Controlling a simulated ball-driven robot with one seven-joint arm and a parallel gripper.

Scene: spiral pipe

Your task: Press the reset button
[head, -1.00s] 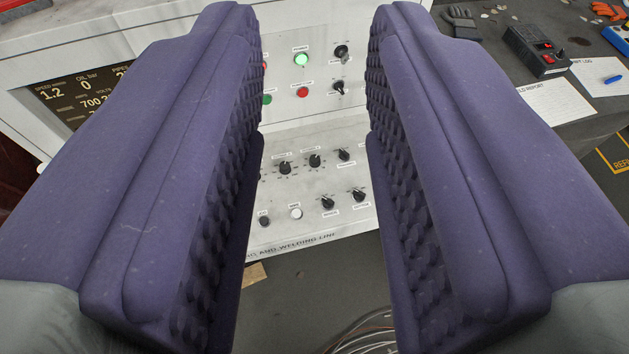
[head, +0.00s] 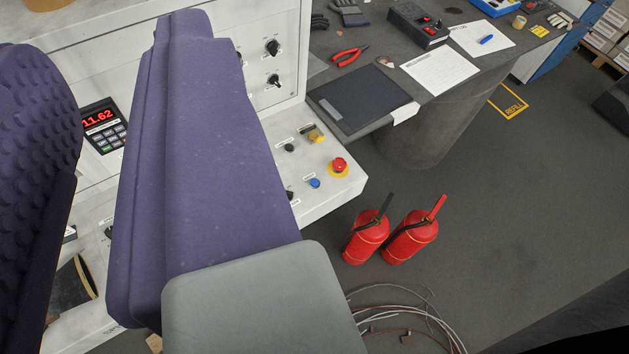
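My gripper (head: 112,48) is open and empty, its two purple padded fingers apart over the left half of the view. The near finger covers much of the white control panel (head: 333,202). On the panel's lower ledge, right of that finger, are a blue button (head: 314,183), a red mushroom button (head: 339,165) on a yellow base, a yellow switch (head: 317,137) and a black knob (head: 289,148). The labels are too small to read, so I cannot tell which control is the reset button. The gripper touches none of these visible controls.
A keypad with a red display (head: 101,121) shows between the fingers. Two red fire extinguishers (head: 388,238) stand on the floor by the panel's right corner, near loose cables (head: 410,310). A dark workbench (head: 455,85) holds papers, pliers and a black box.

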